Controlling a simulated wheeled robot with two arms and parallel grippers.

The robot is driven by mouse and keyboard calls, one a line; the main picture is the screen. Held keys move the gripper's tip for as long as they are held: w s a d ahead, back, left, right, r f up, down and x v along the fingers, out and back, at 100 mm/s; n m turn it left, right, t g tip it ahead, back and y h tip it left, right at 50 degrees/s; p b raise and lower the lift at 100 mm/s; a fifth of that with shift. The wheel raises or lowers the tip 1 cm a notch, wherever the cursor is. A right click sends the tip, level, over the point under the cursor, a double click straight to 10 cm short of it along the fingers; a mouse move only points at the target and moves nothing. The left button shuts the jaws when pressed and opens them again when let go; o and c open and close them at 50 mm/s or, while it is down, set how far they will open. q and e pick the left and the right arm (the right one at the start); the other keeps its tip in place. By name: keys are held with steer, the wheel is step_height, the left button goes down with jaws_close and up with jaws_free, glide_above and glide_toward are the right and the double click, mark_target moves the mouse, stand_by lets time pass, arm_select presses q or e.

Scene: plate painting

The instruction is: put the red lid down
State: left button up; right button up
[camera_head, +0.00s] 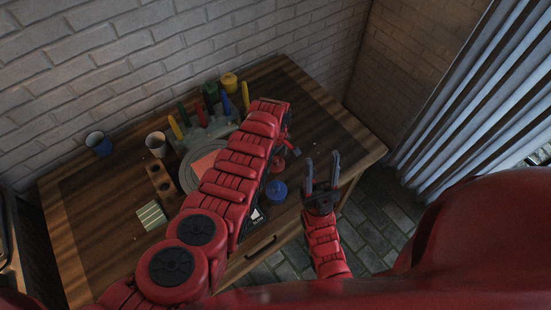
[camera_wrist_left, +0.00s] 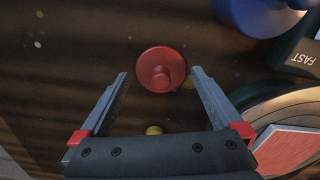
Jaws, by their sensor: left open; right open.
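The red lid (camera_wrist_left: 161,69), round with a knob on top, appears to lie flat on the dark table in the left wrist view. My left gripper (camera_wrist_left: 160,73) is open, its two fingertips on either side of the lid with gaps between, so it does not grip it. In the head view the left gripper (camera_head: 289,147) is over the right part of the table, and the red lid (camera_head: 278,164) shows just below it, partly hidden. My right gripper (camera_head: 322,172) is open and empty at the table's front right edge.
A blue round pot (camera_head: 276,190) stands close to the lid, and a dark block marked FAST (camera_wrist_left: 305,58) is beside it. The plate (camera_head: 190,178) with a red square is partly behind my left arm. Paint bottles (camera_head: 211,93) and cups (camera_head: 156,142) stand farther back. The right back tabletop is clear.

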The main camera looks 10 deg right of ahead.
mark_target(276, 159)
arm_select(q)
step_height(276, 159, up, 3)
steer(key=shift+f+p, duration=0.1)
steer(key=shift+p, duration=0.5)
steer(key=shift+r+b, duration=0.35)
steer(key=shift+r, duration=0.05)
step_height(276, 159, up, 8)
steer(key=b, duration=0.2)
